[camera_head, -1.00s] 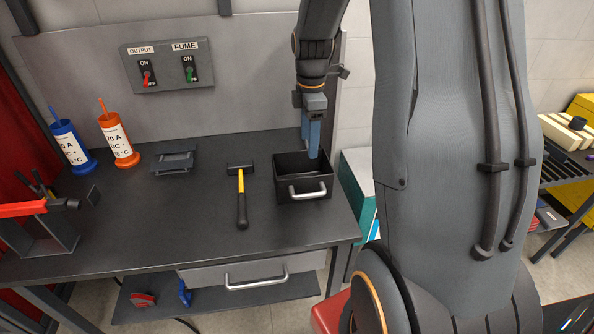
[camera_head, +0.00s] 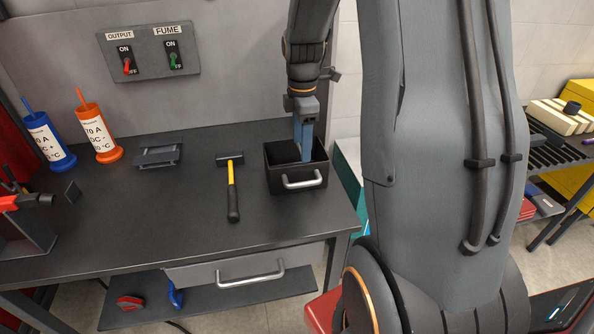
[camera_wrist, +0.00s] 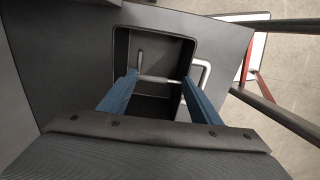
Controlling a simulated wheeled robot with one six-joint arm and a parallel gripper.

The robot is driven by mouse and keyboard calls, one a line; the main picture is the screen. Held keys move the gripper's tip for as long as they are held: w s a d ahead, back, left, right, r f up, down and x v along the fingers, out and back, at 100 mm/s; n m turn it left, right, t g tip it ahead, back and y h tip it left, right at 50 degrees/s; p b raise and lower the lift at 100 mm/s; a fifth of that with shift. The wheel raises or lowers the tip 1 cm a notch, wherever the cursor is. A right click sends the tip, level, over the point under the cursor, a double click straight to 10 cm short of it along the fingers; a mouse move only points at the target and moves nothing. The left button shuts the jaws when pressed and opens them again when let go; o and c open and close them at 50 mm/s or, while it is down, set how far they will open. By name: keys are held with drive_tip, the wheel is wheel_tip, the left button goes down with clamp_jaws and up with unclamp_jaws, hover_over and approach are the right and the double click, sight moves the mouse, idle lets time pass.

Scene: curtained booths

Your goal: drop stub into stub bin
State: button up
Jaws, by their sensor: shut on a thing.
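The stub (camera_wrist: 160,80) is a thin grey rod. In the wrist view it spans the gap between the two blue fingers of my gripper (camera_wrist: 160,82), which is shut on it. The stub bin is an open dark box with a silver handle, at the back right of the bench in the head view (camera_head: 296,192); it also shows in the wrist view (camera_wrist: 172,38). My gripper (camera_head: 303,152) points down, its fingertips at the bin's opening. The stub is hidden in the head view. Another short grey piece (camera_wrist: 139,57) shows against the bin's inside; I cannot tell whether it is separate.
A hammer (camera_head: 232,190) with a yellow and black handle lies left of the bin. A dark metal block (camera_head: 158,155), an orange canister (camera_head: 98,135) and a blue canister (camera_head: 50,143) stand farther left. A switch panel (camera_head: 149,53) is on the back wall. The bench's middle front is clear.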

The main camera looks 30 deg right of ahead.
drive_tip(key=o, duration=1.1)
drive_tip(key=shift+r, duration=0.1)
wheel_tip(320, 180, up, 8)
drive_tip(key=shift+f+b, duration=0.15)
drive_tip(key=shift+b, duration=0.65)
drive_tip(key=s+a+f+m, duration=0.3)
drive_tip(key=s+a+m, duration=0.1)
drive_tip(key=a+m, duration=0.1)
drive_tip(key=s+a+f+m, duration=0.2)
drive_tip(key=s+a+m, duration=0.3)
drive_tip(key=s+a+f+m+t, duration=0.1)
drive_tip(key=s+a+f+m, duration=0.2)
drive_tip(key=s+a+m, duration=0.1)
drive_tip(key=shift+s+a+f+m, duration=0.15)
drive_tip(key=shift+s+a+m, duration=0.1)
drive_tip(key=shift+s, duration=0.15)
drive_tip(key=shift+s+a+f+m, duration=0.15)
drive_tip(key=shift+s+m, duration=0.1)
drive_tip(key=shift+s, duration=0.1)
